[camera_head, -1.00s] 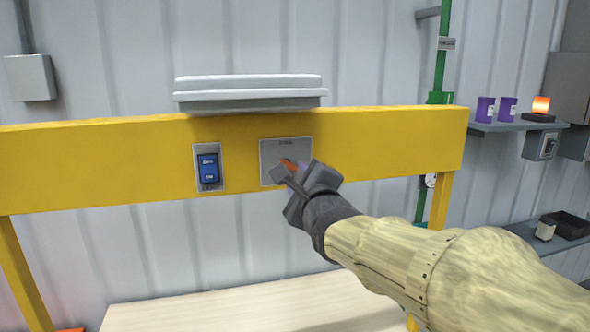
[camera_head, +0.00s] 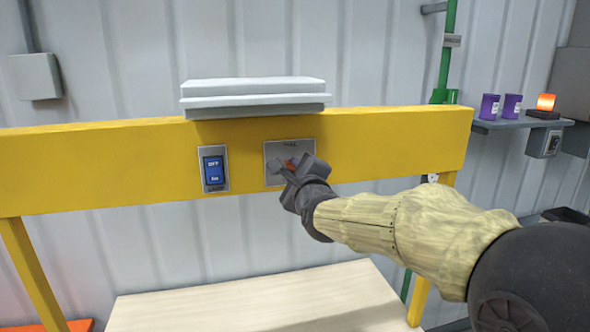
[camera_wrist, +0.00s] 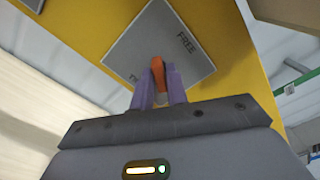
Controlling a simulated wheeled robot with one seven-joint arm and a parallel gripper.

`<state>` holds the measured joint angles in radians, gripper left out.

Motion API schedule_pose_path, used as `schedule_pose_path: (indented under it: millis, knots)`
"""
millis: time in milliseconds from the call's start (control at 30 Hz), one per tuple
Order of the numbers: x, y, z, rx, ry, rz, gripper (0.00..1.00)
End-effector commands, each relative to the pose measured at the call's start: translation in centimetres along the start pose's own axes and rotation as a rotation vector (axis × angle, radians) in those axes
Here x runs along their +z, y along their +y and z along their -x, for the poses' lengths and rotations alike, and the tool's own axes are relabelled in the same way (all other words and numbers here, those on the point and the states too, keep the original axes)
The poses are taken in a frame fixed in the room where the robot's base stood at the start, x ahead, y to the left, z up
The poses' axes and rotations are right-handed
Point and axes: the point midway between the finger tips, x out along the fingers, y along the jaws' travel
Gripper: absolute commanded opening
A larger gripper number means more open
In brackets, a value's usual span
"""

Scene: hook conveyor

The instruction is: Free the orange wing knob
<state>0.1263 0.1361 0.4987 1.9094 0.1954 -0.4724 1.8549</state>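The orange wing knob (camera_wrist: 157,72) sits on a grey plate (camera_wrist: 128,50) marked "FREE" on one side, with another word starting with "T" partly hidden by a finger. In the head view the knob (camera_head: 292,163) is mostly covered by my gripper (camera_head: 288,171), and its plate (camera_head: 273,150) is fixed to the yellow beam. In the wrist view my gripper (camera_wrist: 158,82) has one finger on each side of the knob, and the fingertips appear to press on it. The knob's wing points up in that view, between the two words.
A blue on/off switch (camera_head: 213,168) is on the beam (camera_head: 90,165) just left of the plate. A grey box-like piece (camera_head: 255,97) sits on top of the beam. A pale wooden tabletop (camera_head: 260,300) is below.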

Motion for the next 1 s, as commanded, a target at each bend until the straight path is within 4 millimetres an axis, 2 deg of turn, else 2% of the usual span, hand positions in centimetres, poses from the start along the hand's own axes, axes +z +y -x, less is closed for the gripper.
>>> schedule_pose_path:
  millis: [33, 67, 567, 1000]
  knots:
    - [-0.01, 0.0, 0.01, 0.0, 0.0, 0.0, 0.05]
    - [-0.01, 0.0, 0.01, 0.0, 0.0, 0.0, 0.0]
    - [-0.11, 0.21, 0.01, -0.001, -0.001, 0.057, 0.0]
    - [-0.2, 0.43, 0.03, -0.001, -0.002, 0.356, 0.0]
